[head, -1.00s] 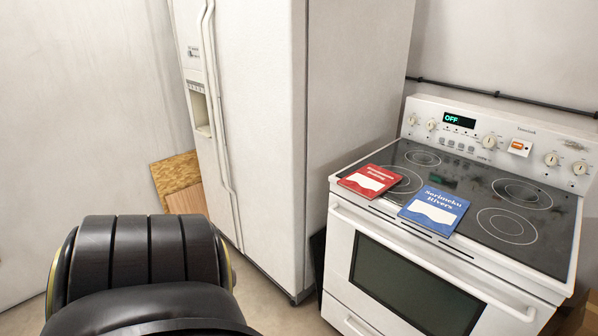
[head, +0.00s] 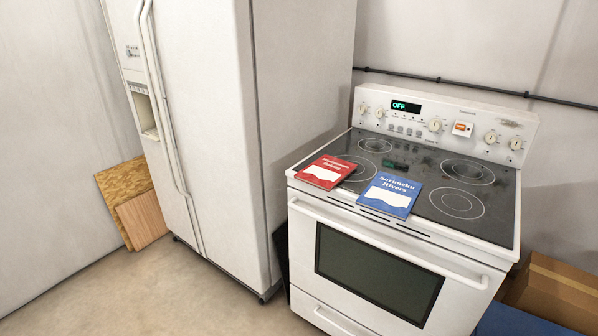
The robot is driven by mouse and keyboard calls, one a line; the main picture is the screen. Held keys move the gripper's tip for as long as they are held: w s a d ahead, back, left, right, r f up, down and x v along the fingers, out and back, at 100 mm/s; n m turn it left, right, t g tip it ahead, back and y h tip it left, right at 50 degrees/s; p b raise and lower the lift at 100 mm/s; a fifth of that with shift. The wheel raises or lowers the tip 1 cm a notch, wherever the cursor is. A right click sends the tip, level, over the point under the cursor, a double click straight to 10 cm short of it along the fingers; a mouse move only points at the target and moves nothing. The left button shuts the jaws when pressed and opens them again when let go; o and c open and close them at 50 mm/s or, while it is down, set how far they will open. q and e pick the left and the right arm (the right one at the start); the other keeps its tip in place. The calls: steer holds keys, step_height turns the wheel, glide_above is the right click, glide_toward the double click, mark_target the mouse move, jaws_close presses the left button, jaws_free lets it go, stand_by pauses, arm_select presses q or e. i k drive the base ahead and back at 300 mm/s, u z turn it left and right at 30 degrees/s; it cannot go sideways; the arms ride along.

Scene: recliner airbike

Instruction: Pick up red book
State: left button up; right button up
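The red book (head: 325,172) lies flat on the front left part of the black stove top (head: 440,205), its cover facing up with white lettering. A blue book (head: 389,194) lies flat just to its right, close to the stove's front edge. Both books are unobstructed. Neither of my grippers shows in the head view.
A white refrigerator (head: 210,130) stands left of the white stove (head: 300,255). Wooden boards (head: 130,200) lean on the wall at the left. A cardboard box (head: 555,290) is on the right. The floor (head: 150,290) in front of the refrigerator is clear.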

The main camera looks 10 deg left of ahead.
mark_target(327, 172)
steer(key=u, duration=1.5)
steer(key=i, duration=2.85)
steer(key=z, duration=3.15)
